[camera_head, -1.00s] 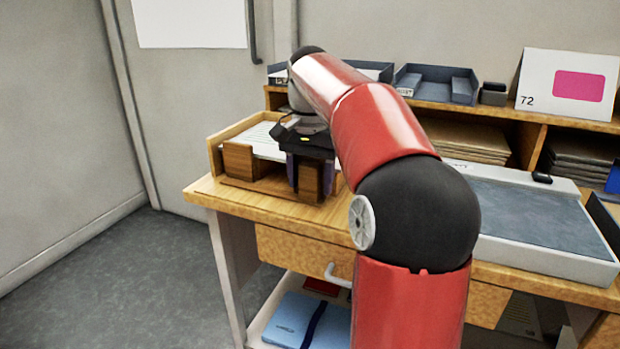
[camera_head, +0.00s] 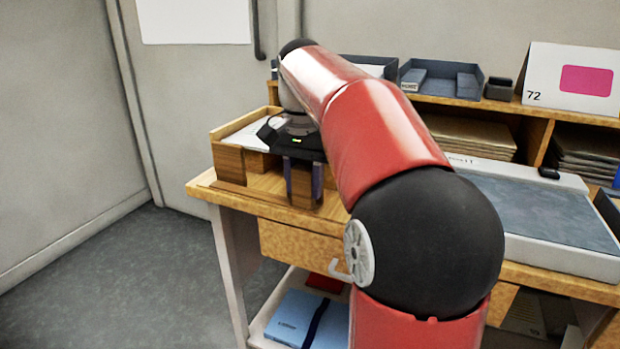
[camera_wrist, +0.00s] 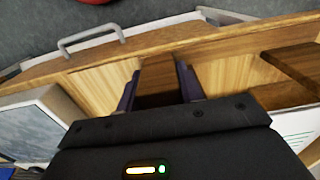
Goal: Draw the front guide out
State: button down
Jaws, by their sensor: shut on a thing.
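The front guide is a brown wooden piece with a left upright block (camera_head: 228,163) and a right upright block (camera_head: 302,187), and a low part between them. It stands at the front of the wooden paper tray (camera_head: 238,122), over the tabletop near its front edge. My gripper (camera_head: 303,182) points down and is shut on the right block, with a purple finger on each side. In the wrist view the block shows between the fingers (camera_wrist: 158,84), and another dark brown part of the guide (camera_wrist: 296,62) is at right. My arm and gripper hide much of the tray.
A grey-topped white device (camera_head: 535,215) stands on the table at right. A shelf with dark trays (camera_head: 440,78) and a card marked 72 (camera_head: 570,80) is behind. A drawer with a pale handle (camera_head: 340,272) is below the tabletop. Bare tabletop lies in front.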

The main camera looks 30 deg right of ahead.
jog(key=shift+s+a, duration=0.1)
jog(key=shift+a, duration=0.05)
jog(key=c, duration=0.9)
grip_release()
notch_tip(320, 180, up, 8)
jog(key=shift+f+p, duration=0.1)
jog(key=shift+p, duration=1.05)
